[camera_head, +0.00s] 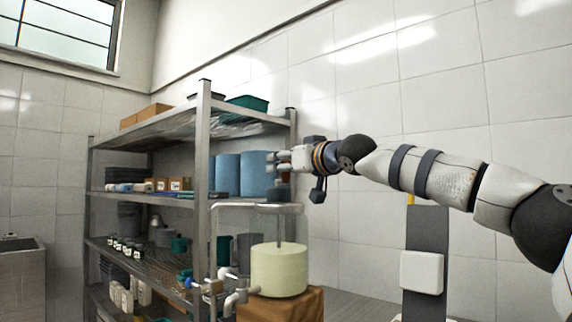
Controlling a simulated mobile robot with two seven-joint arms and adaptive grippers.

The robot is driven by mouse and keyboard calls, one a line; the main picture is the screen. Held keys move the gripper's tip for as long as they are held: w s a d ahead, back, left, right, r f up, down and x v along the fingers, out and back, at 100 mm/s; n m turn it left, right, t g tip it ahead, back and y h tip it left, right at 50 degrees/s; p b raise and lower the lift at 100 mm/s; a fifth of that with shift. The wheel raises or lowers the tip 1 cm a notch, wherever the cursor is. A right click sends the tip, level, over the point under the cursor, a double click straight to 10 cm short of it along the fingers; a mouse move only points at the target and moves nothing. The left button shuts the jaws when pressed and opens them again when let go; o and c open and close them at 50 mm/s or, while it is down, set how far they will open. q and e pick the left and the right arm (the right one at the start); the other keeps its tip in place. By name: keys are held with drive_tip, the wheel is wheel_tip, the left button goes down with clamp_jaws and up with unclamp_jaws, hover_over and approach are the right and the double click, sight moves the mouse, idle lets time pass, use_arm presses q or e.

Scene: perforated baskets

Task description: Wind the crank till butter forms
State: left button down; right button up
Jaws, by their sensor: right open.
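A cream-coloured drum (279,270) stands upright on a brown wooden block (281,305) at the lower middle. A grey shaft rises from its top to a pale horizontal bar (255,207), which looks like the crank. A dark knob-like piece (284,193) shows at the bar's right part. My right gripper (274,162) is open, points left and is just above this dark piece. I cannot tell whether they touch. No butter can be made out; the drum's inside is hidden. My left gripper is not in view.
A metal shelf rack (204,150) stands behind and left, loaded with blue containers (228,175), boxes and jars. A pale pipe-like piece (238,298) is left of the drum. A dark upright panel with a white box (422,272) stands at right. The tiled wall is behind.

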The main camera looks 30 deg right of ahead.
drive_tip(key=s, duration=1.2)
drive_tip(key=shift+d, duration=0.4)
